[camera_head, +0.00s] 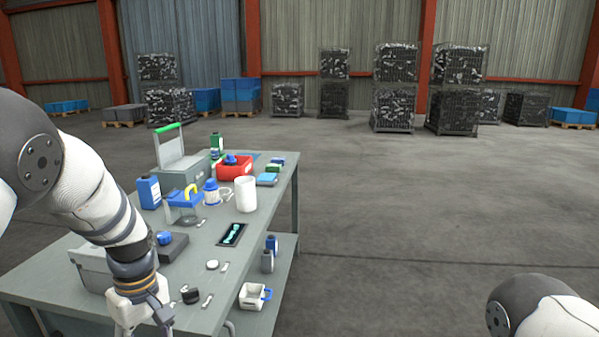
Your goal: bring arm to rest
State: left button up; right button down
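My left arm (95,200) comes in from the left and reaches down over the near left part of the grey table (215,252). My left gripper (146,322) points down at the bottom edge of the view. Its fingers look spread apart with nothing visible between them; the tips are at or past the picture's edge. Part of my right arm (545,310) shows at the bottom right corner. My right gripper is out of view.
The table holds a grey toolbox (182,177), a red bin (234,170), a white cylinder (245,195), a blue bottle (149,192) and several small items. A dark round item (190,294) lies right of my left gripper. Open floor (420,220) lies right of the table.

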pick_arm(q)
jog(key=s+f+m+g, duration=0.1)
jog(key=s+f+m, duration=0.5)
jog(key=s+f, duration=1.2)
jog(key=s+d+r+m, duration=0.1)
jog(key=s+d+m, duration=0.1)
jog(key=s, duration=0.8)
jog(key=s+d+r+m, duration=0.1)
jog(key=s+d+m, duration=0.1)
jog(key=s, duration=0.8)
jog(key=shift+s+r+m+g+h+p, duration=0.3)
jog(key=shift+s+m+h+p, duration=0.1)
jog(key=shift+m, duration=0.2)
jog(key=shift+c, duration=0.6)
